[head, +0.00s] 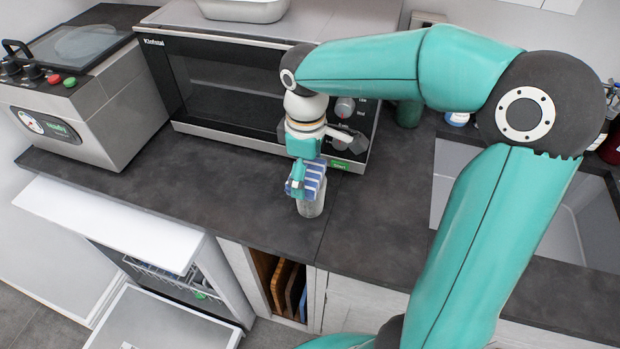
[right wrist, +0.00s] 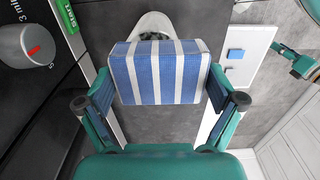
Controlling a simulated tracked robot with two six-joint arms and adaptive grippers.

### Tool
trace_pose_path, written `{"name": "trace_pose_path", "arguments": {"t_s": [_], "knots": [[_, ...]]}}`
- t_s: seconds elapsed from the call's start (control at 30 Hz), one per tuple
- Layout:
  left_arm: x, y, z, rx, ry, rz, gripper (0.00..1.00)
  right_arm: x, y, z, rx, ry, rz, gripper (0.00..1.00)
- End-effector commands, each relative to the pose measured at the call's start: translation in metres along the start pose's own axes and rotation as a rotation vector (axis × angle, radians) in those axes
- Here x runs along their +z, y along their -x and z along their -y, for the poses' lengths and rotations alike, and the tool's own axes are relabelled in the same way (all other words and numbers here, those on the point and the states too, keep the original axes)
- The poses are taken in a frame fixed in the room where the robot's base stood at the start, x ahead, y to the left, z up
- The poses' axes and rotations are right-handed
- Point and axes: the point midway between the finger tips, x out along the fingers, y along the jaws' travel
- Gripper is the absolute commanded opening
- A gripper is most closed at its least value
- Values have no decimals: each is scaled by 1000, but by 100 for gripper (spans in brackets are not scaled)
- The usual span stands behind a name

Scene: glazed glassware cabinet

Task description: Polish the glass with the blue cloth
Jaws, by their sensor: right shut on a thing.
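A blue cloth with white stripes is folded between the fingers of my right gripper (head: 303,188). In the right wrist view the cloth (right wrist: 160,72) fills the gap between the fingers, which press on its two sides. The glass (head: 312,207) is greyish and clear, upright on the dark worktop right below and beside the cloth. In the right wrist view its pale round rim (right wrist: 153,22) shows beyond the cloth, which hides the rest. I cannot tell whether cloth and glass touch. A teal part at the right of the wrist view appears to belong to my left arm; its jaws are unclear.
A microwave (head: 230,90) stands close behind my right gripper. A grey appliance (head: 95,110) with a lid is at the left. The dark worktop (head: 230,185) is clear left of the glass. Below, a dishwasher door (head: 160,322) hangs open. A sink is at the right.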

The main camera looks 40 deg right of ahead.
Motion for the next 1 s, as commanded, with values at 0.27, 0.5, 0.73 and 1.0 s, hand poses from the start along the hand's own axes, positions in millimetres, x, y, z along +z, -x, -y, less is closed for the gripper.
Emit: {"name": "trace_pose_path", "arguments": {"t_s": [0.27, 0.5, 0.73, 1.0], "knots": [[0, 0, 0, 0, 0, 0, 40, -6, 1, 11, 0, 2, 0, 65], [0, 0, 0, 0, 0, 0, 40, -4, 1, 6, 1, -2, -1, 65], [0, 1, 0, 0, 0, 0, 40, 1, 0, -2, 1, -2, -1, 65], [0, 1, 0, 0, 0, 0, 40, 6, -2, -12, 1, -2, 0, 65]]}}
